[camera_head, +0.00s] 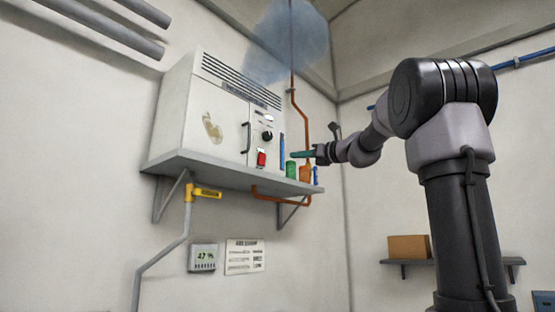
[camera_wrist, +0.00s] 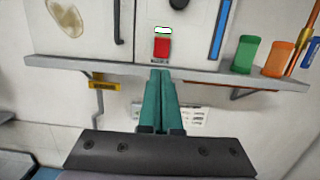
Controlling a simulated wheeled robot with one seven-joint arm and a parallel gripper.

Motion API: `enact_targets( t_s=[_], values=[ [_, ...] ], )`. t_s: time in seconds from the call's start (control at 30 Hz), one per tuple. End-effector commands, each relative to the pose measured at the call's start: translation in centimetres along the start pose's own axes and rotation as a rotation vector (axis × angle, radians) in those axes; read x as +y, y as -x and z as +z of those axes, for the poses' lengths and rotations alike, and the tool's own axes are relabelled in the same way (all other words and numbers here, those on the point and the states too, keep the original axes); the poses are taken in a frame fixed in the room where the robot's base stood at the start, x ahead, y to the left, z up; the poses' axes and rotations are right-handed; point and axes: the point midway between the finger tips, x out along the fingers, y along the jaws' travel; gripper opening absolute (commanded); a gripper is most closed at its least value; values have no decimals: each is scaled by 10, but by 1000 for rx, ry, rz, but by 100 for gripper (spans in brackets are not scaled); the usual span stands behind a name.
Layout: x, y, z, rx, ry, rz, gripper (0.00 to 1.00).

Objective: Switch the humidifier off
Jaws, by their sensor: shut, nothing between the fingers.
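The humidifier (camera_head: 210,110) is a white cabinet with a top vent grille, standing on a wall shelf. Bluish mist (camera_head: 290,42) hangs above it. On its front are a red switch (camera_head: 261,158) and a black knob (camera_head: 267,135). In the wrist view, the red switch (camera_wrist: 162,48) has a small white, green-edged label or lamp (camera_wrist: 162,30) above it. My gripper (camera_head: 293,154) has teal fingers, shut and empty, in front of the cabinet's right part. In the wrist view, the fingertips (camera_wrist: 160,74) appear just below the switch; I cannot tell whether they touch it.
A green container (camera_wrist: 245,54) and an orange one (camera_wrist: 279,58) stand on the shelf (camera_wrist: 85,63) to the right. A copper pipe (camera_head: 299,105) runs behind. A yellow-handled valve (camera_head: 207,192) and a display (camera_head: 203,257) are below. The space under the shelf is mostly open.

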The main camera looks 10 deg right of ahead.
Motion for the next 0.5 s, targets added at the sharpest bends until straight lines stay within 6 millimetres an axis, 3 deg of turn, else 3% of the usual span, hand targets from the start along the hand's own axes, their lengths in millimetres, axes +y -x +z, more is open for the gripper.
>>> enact_targets(
  t_s=[0.37,0.5],
  values=[
    [-2,-1,3,-10,-15,-1,0],
    [-2,-10,3,-10,-14,0,0]
  ],
)
